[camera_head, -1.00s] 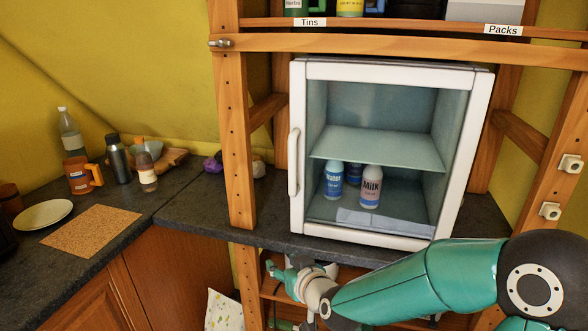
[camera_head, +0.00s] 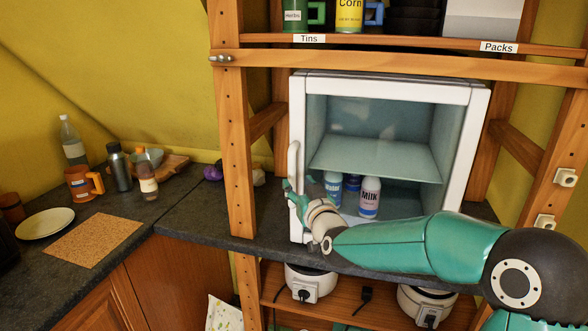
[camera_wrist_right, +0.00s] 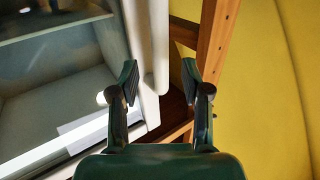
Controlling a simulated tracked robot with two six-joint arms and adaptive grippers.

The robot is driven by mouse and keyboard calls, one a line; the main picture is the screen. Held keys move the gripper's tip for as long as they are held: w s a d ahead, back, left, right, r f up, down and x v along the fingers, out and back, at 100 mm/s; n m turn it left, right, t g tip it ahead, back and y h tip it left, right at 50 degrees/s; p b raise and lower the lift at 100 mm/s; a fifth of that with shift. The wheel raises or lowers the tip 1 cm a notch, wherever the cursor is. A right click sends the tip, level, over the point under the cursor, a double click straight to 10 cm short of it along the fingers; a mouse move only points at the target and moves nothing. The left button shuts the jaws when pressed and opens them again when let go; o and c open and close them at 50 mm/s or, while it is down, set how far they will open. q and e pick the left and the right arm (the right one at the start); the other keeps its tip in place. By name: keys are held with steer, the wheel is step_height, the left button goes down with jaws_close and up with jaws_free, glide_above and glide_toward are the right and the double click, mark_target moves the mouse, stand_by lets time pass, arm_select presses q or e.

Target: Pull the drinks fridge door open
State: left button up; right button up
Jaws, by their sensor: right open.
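The drinks fridge (camera_head: 385,84) stands on the dark worktop with its white-framed glass door shut. Its white vertical handle (camera_head: 293,160) is on the door's left side; the lower part is hidden by my right gripper. My right gripper (camera_head: 290,188) is open at the handle's lower end. In the right wrist view the handle (camera_wrist_right: 160,50) appears between the two open fingertips (camera_wrist_right: 160,78), and I cannot tell whether they touch it. Several bottles, one a milk bottle (camera_head: 369,197), stand inside behind the glass. My left gripper is not in view.
A wooden post (camera_head: 229,130) rises just left of the fridge. A shelf (camera_head: 420,42) with tins runs above it. White appliances (camera_head: 309,283) sit on the shelf below. The left worktop holds a cork mat (camera_head: 92,240), plate, mug and bottles.

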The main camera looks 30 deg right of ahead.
mark_target(293, 177)
steer(key=p+x, duration=0.1)
steer(key=x, duration=0.5)
steer(key=shift+f+p, duration=0.1)
steer(key=shift+p, duration=0.25)
jaws_close()
